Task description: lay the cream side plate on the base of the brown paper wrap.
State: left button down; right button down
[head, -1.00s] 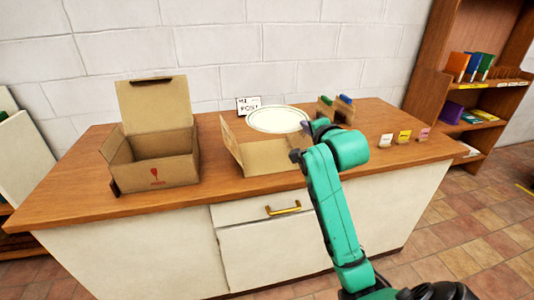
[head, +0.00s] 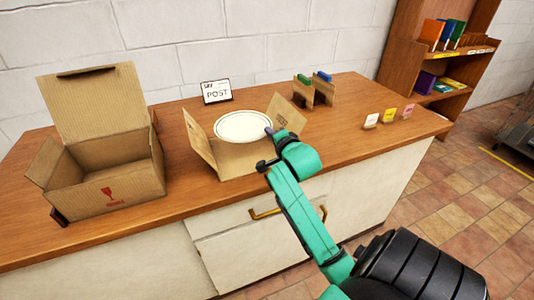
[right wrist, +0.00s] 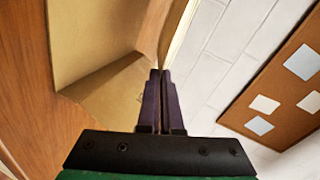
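The cream side plate (head: 243,126) with a thin green rim lies flat between the flaps of the brown paper wrap (head: 232,160) in the head view. It hides the back part of the wrap's base; I cannot tell whether it touches the base. The wrap's left flap (head: 198,138) and right flap (head: 287,113) stand up. My right gripper (head: 267,134) is at the plate's right edge. In the right wrist view its purple fingers (right wrist: 161,88) are closed on the plate's thin edge (right wrist: 178,30), with brown wrap (right wrist: 90,45) at left. My left gripper is not in view.
An open cardboard box (head: 110,180) stands left on the counter (head: 180,205). A POST sign (head: 217,92) and a brown holder with coloured tabs (head: 318,92) stand behind. Small cards (head: 389,115) stand at right. A bookshelf (head: 450,70) is beyond. Counter between wrap and cards is clear.

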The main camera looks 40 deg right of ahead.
aim_at(270, 159)
jog(key=f, duration=0.8)
jog(key=shift+w+d+b, duration=0.1)
jog(key=shift+w+b, duration=0.1)
jog(key=shift+b, duration=0.1)
jog(key=c, duration=1.4)
grip_release()
jog(key=shift+f, duration=0.1)
jog(key=shift+s, duration=0.1)
jog(key=v, duration=1.2)
